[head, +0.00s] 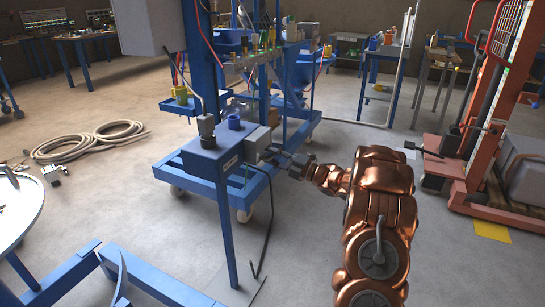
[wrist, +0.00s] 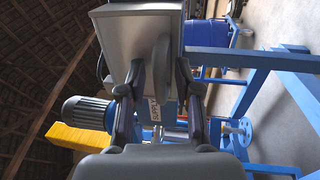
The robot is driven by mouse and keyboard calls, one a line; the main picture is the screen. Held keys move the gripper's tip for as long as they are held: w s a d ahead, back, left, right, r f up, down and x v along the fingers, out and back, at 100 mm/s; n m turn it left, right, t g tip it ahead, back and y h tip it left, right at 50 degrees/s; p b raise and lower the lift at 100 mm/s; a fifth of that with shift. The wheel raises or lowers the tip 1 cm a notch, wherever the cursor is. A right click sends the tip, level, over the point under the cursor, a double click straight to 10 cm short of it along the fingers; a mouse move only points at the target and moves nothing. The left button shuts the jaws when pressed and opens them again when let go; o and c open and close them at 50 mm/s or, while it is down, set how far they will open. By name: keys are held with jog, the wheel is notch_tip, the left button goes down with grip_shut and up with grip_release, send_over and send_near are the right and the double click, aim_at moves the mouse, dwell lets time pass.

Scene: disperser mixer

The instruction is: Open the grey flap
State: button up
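The grey flap (wrist: 163,60) shows in the wrist view as a thin, rounded grey plate seen nearly edge-on. It stands against the side of a grey metal box (wrist: 138,45). The box also shows in the head view (head: 257,141), on the blue machine frame. My gripper (wrist: 159,68) is open, with one dark finger on each side of the flap. Gaps seem to show between the fingers and the flap; I cannot tell whether either touches it. In the head view my gripper (head: 275,156) is just right of and below the box, and the flap cannot be made out.
A blue box (head: 211,155) on a post stands left of the grey box. A black cable (head: 268,215) hangs below. An orange lift (head: 480,130) stands at the right. Hoses (head: 95,140) lie on the floor at the left.

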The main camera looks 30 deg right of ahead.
grip_shut()
jog(key=shift+r, duration=0.1)
dwell(0.5)
